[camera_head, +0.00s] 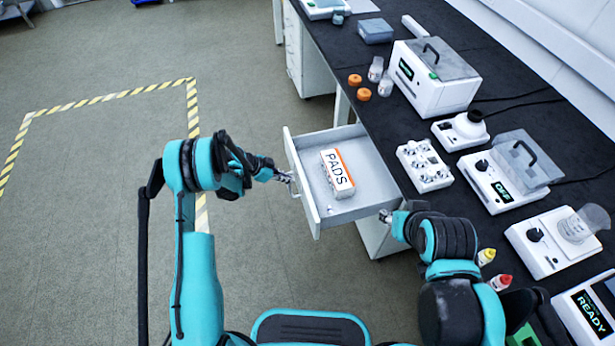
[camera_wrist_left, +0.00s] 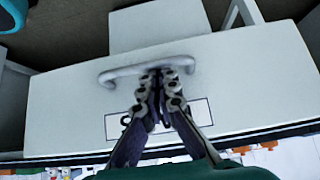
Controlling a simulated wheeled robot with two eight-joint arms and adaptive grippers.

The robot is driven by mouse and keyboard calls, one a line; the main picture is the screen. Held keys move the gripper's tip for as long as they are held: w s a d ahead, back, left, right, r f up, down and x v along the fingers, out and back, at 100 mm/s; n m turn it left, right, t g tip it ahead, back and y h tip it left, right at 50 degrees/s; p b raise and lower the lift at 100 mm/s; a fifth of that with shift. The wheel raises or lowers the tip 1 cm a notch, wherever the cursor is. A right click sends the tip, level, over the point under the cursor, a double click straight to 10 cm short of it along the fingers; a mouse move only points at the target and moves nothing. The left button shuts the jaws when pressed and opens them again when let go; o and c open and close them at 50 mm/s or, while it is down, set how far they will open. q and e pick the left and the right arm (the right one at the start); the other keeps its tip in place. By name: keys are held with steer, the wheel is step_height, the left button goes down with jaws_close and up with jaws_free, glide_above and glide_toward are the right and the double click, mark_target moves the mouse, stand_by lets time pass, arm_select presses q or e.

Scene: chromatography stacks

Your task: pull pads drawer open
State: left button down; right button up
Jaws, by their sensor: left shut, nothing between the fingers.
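The pads drawer (camera_head: 357,204) is pulled out from under the bench, with a white box marked PADS (camera_head: 337,173) lying inside. My left gripper (camera_head: 288,178) is at the outer side of the drawer's front panel. In the left wrist view its fingers (camera_wrist_left: 163,77) are together at the grey bar handle (camera_wrist_left: 130,72) on the white drawer front (camera_wrist_left: 65,105); they look shut with nothing between them. The fingers partly hide the label plate. My right gripper (camera_head: 386,216) is by the drawer's near right corner; its fingers are too small to read.
Small dropper bottles (camera_head: 487,256) stand near my right arm. The floor left of the drawer is clear, with striped tape.

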arm_select(q)
steer(key=s+a, duration=0.3)
steer(key=a, duration=0.5)
steer(key=shift+w, duration=0.1)
